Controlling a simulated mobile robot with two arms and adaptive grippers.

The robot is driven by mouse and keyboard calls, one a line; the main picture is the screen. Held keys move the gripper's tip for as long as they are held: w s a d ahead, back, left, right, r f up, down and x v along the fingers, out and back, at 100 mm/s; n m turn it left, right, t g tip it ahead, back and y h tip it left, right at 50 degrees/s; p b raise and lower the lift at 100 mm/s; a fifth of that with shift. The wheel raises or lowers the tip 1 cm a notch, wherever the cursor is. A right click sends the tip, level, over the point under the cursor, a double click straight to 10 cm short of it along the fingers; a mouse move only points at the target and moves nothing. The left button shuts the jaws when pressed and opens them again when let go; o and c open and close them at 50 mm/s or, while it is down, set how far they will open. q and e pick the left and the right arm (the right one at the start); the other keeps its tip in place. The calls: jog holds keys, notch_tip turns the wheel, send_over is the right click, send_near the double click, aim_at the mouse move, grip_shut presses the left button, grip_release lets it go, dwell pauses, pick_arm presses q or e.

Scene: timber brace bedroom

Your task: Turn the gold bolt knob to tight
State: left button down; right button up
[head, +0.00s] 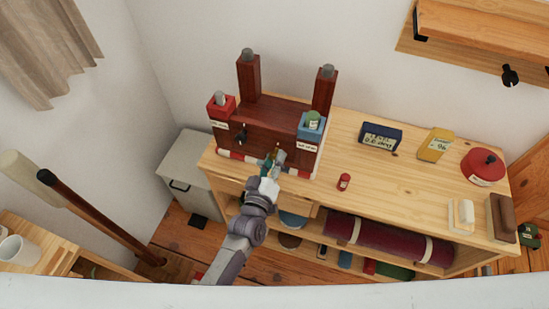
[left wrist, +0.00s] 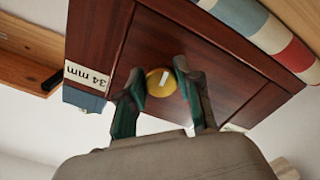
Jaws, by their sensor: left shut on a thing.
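The gold bolt knob (left wrist: 161,82) is a round yellow knob with a pale line mark, set on the front of a dark red wooden brace block (left wrist: 215,50). In the left wrist view my left gripper (left wrist: 155,88) has its two green-tipped fingers on either side of the knob, shut on it. In the head view the left gripper (head: 273,163) reaches the front of the dark red brace block (head: 268,112), and the gripper hides the knob there. My right gripper is not in view.
The brace stands on a wooden shelf top (head: 380,175). A black knob (head: 241,135) is on its left front, with a red box (head: 221,106) and a blue box (head: 311,127) at its sides. A small red can (head: 344,181) stands to the right. A grey bin (head: 187,168) is left.

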pick_arm(q)
jog(key=shift+f+m, duration=0.1)
jog(key=shift+m, duration=0.5)
jog(key=c, duration=0.8)
grip_release()
jog(key=v, duration=1.2)
